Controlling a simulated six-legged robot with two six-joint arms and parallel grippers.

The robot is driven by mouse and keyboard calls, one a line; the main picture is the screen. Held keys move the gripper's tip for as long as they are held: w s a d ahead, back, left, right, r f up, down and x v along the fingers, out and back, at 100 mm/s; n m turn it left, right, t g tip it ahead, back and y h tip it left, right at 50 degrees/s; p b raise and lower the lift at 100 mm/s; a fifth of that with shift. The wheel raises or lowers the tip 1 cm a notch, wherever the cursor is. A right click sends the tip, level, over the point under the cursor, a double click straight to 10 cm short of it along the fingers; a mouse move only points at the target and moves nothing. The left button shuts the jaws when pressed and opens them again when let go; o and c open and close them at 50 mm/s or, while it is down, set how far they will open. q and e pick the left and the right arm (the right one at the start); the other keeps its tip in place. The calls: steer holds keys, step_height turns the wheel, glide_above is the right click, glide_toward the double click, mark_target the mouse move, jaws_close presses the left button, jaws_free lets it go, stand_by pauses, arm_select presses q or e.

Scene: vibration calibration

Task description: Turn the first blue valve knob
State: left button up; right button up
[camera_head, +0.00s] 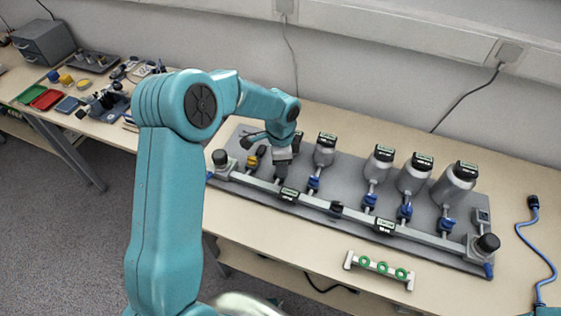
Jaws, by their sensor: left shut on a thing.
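My left arm comes in from the lower left and reaches over the grey valve rig on the bench. My left gripper (283,168) points down at the rig's left part, behind the long front rail. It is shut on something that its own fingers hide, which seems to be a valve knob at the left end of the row. Several blue valve knobs show to its right, the nearest (313,184) below a grey cylinder (325,150). A yellow valve knob (252,162) is just left of the gripper. My right gripper is not in view.
Several grey black-capped cylinders (413,175) stand along the rig. A small rack with green rings (380,268) lies in front. A blue cable (540,255) lies at the right. Trays, such as a red one (46,99), are at the far left.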

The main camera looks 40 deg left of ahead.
arm_select(q)
steer(key=m+p, duration=0.1)
steer(key=m, duration=0.4)
steer(key=shift+w+r, duration=0.1)
stand_by(0.5)
steer(key=o, duration=1.1)
steer(key=shift+c, duration=0.2)
step_height(320, 180, up, 16)
steer(key=shift+r, duration=0.15)
